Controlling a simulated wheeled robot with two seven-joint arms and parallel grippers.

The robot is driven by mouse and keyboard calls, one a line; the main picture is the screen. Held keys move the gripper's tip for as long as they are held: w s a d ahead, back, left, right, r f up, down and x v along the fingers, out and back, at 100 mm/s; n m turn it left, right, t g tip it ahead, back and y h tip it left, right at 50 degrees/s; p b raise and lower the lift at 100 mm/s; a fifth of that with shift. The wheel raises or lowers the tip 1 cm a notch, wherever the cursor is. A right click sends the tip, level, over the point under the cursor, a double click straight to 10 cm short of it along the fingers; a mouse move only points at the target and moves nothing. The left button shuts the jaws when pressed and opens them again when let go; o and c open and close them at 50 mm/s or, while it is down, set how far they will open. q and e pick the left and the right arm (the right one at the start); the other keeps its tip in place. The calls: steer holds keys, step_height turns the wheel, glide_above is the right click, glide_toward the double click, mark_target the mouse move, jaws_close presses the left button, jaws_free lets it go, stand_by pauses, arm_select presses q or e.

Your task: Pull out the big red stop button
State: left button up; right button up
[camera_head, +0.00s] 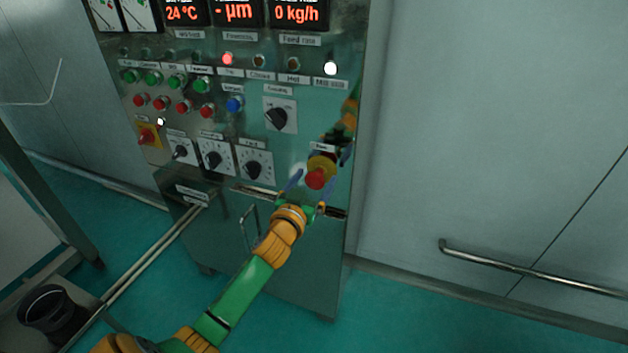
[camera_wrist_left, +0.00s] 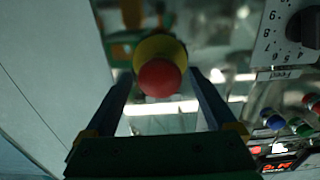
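The big red stop button (camera_head: 316,178) sits on a yellow collar (camera_head: 322,163) at the lower right of the steel control panel (camera_head: 330,100). In the left wrist view the red button (camera_wrist_left: 159,78) is at upper middle, with its yellow collar (camera_wrist_left: 160,48) behind it. My left gripper (camera_head: 308,188) is right at the button, coming from below. In the left wrist view my left gripper (camera_wrist_left: 160,88) is open, with one dark finger on each side of the button and visible gaps. My right gripper is not in view.
Black rotary knobs (camera_head: 253,170) are left of the button, and another knob (camera_head: 276,117) is above left. Small red and green buttons (camera_head: 173,84) fill the panel's left. A cabinet handle (camera_head: 247,228) is below. A wall rail (camera_head: 530,270) runs at right.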

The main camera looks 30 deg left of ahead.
arm_select(q)
steer(key=v, duration=0.7)
